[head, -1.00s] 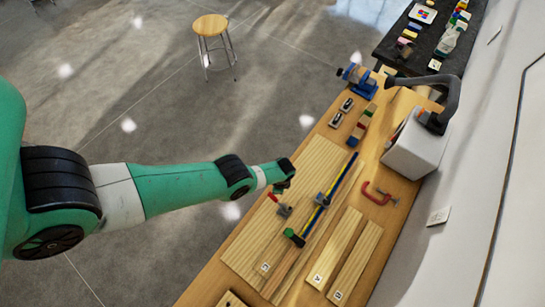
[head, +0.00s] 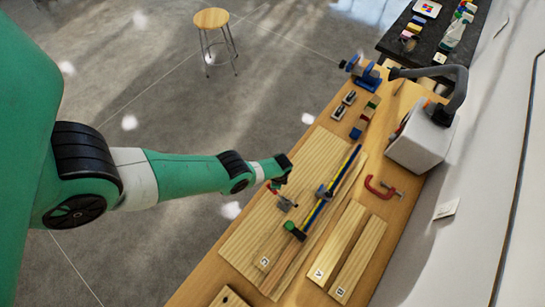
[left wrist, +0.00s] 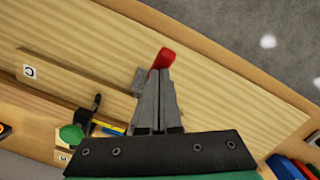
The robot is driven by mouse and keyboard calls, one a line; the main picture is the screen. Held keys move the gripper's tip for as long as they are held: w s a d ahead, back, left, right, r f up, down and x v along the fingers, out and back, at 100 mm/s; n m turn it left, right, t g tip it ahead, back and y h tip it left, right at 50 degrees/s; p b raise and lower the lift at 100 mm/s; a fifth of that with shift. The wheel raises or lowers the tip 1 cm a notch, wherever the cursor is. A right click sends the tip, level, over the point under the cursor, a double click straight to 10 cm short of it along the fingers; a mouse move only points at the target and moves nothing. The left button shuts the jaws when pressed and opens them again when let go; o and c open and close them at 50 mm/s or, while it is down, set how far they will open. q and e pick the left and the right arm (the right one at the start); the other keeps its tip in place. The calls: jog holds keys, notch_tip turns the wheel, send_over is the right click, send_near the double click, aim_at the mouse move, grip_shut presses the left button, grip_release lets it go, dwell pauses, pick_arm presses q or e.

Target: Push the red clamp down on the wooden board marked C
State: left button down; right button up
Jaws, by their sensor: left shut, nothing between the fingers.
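My left gripper (head: 278,184) is shut and empty, right by the handle. The fingers hide part of the clamp; I cannot tell whether they touch it. My right gripper is not in view.
A blue-and-yellow bar clamp (head: 330,190) lies right of the grey clamp. Boards A (head: 340,240) and B (head: 361,257) lie further right. A red C-clamp (head: 382,188) and a white box (head: 418,145) are near the wall. Blocks and a blue vise (head: 365,78) are farther back.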

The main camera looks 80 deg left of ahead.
aim_at(276, 193)
pick_arm(q)
notch_tip(276, 193, down, 5)
jog(key=b, duration=0.4)
jog(key=shift+r+b, duration=0.2)
jog(key=shift+b, duration=0.1)
jog(key=shift+r, duration=0.1)
jog(key=w, duration=0.2)
jog(key=d+r, duration=0.1)
jog(key=shift+w+b, duration=0.3)
jog(key=shift+w, duration=0.1)
